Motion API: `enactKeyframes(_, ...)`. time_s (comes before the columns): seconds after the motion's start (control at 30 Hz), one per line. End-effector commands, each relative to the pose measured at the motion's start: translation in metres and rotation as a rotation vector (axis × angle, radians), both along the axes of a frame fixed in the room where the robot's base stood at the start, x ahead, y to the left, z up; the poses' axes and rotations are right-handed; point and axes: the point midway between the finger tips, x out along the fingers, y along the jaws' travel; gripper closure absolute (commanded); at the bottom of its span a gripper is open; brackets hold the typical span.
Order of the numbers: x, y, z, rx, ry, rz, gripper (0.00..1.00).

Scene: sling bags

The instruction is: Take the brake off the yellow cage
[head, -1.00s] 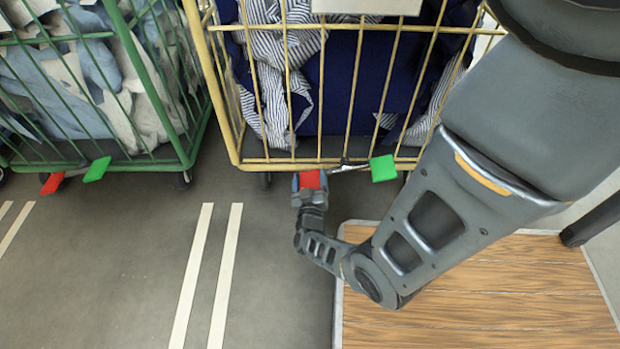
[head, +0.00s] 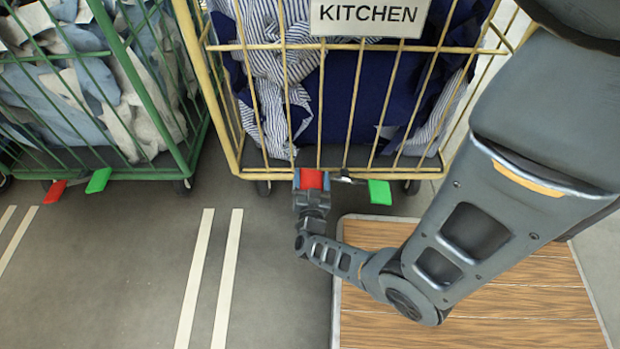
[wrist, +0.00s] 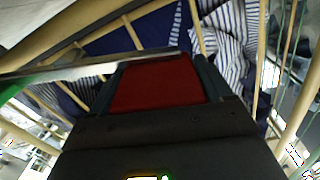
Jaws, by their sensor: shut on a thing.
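The yellow cage (head: 206,85) stands ahead of me, filled with striped and dark blue cloth, with a KITCHEN sign on its front. At its bottom front edge are a red pedal (head: 312,180) and, to the right, a green pedal (head: 380,192), joined by a dark bar. My gripper (head: 311,186) is shut on the red pedal, one finger on each side. In the wrist view the red pedal (wrist: 160,86) fills the space between the fingers. The green pedal now sits slightly lower in the picture than the red one.
A green cage (head: 190,165) with pale cloth stands at the left, with its own red pedal (head: 56,191) and green pedal (head: 98,180). A wooden platform (head: 470,300) lies under my arm. The grey floor with white lines (head: 226,280) is clear.

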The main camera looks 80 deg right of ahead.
Motion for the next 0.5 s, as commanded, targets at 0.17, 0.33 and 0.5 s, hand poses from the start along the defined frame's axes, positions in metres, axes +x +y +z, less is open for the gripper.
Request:
enactKeyframes(0.17,-0.004,0.0002,0.0057,-0.004,0.011,-0.003,0.75)
enactKeyframes(0.33,-0.0051,0.0,0.0062,-0.006,0.013,-0.005,0.75)
enactKeyframes(0.5,-0.0059,0.0,0.0061,-0.007,0.013,-0.006,0.75)
